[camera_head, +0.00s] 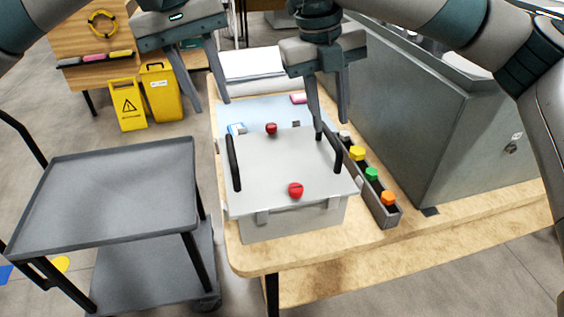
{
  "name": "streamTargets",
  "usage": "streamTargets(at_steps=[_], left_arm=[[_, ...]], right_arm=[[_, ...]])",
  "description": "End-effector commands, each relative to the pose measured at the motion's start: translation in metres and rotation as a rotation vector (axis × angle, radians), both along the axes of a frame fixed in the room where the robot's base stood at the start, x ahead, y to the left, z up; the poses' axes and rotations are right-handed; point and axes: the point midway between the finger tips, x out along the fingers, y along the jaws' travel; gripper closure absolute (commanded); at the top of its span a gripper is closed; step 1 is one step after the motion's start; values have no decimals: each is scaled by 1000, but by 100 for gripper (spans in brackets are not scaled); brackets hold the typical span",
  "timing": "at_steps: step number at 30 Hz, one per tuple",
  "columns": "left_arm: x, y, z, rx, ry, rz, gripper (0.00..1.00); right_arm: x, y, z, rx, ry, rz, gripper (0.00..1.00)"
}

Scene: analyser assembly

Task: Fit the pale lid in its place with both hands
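The pale lid (275,165) lies flat on top of a pale box (295,220) on the wooden table. It has a black handle on its left (234,163), a black handle on its right (333,146), and two red knobs (295,190). I cannot tell whether the lid is fully seated. My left gripper (210,106) is open and empty, above and beyond the left handle, apart from it. My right gripper (331,125) is open, its fingers pointing down near the far end of the right handle; I cannot tell whether they touch it.
A dark narrow tray (385,216) with several coloured knobs stands right of the box. A large grey cabinet (440,140) stands behind it. A grey cart (120,190) with an empty top is at the left.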

Motion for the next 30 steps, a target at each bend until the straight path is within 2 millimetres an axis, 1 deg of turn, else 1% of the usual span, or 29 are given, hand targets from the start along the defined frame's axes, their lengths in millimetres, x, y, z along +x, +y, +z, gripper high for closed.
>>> streamTargets(at_steps=[1, 6, 10, 15, 30], left_arm=[[0, 0, 0, 0, 0, 0, 70], [0, 0, 0, 0, 0, 0, 70], [0, 0, 0, 0, 0, 0, 70], [0, 0, 0, 0, 0, 0, 70], [0, 0, 0, 0, 0, 0, 70]], right_arm=[[0, 2, 10, 1, -4, 0, 70], [0, 7, 35, 0, -3, 0, 70], [-1, 9, 47, -1, -2, -1, 70], [-2, 10, 52, 0, 0, -1, 70], [-2, 10, 52, 0, 0, -1, 70]])
